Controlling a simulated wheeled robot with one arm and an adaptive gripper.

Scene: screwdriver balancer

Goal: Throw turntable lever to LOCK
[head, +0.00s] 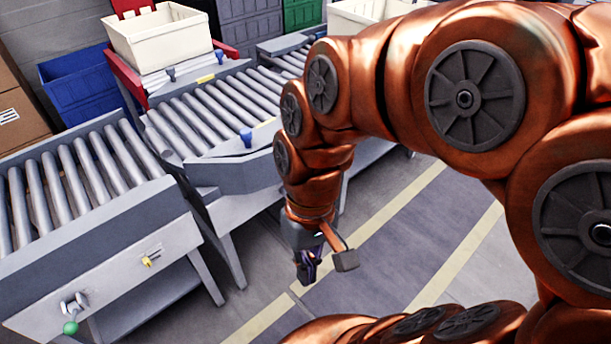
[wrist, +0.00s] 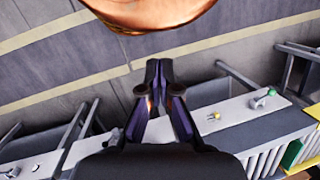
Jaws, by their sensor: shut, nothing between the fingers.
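A lever with a green ball end (head: 70,327) sticks out of a round grey fitting on the side panel of the near-left roller conveyor (head: 100,272). It also shows in the wrist view (wrist: 271,92). A small yellow knob or handle (head: 150,260) is on the same panel to its right, and also shows in the wrist view (wrist: 214,115). I cannot tell which is the turntable lever, and no LOCK marking is legible. My gripper (head: 307,280) hangs over the floor, right of the conveyor and apart from both handles. In the wrist view its dark fingers (wrist: 160,68) are together and empty.
An angled conveyor section (head: 235,172) with a blue knob (head: 246,138) joins the near conveyor to the rollers behind. A cream bin (head: 158,40) sits on a red frame. Blue bins (head: 80,85) and cardboard boxes stand at the left. The striped floor is clear.

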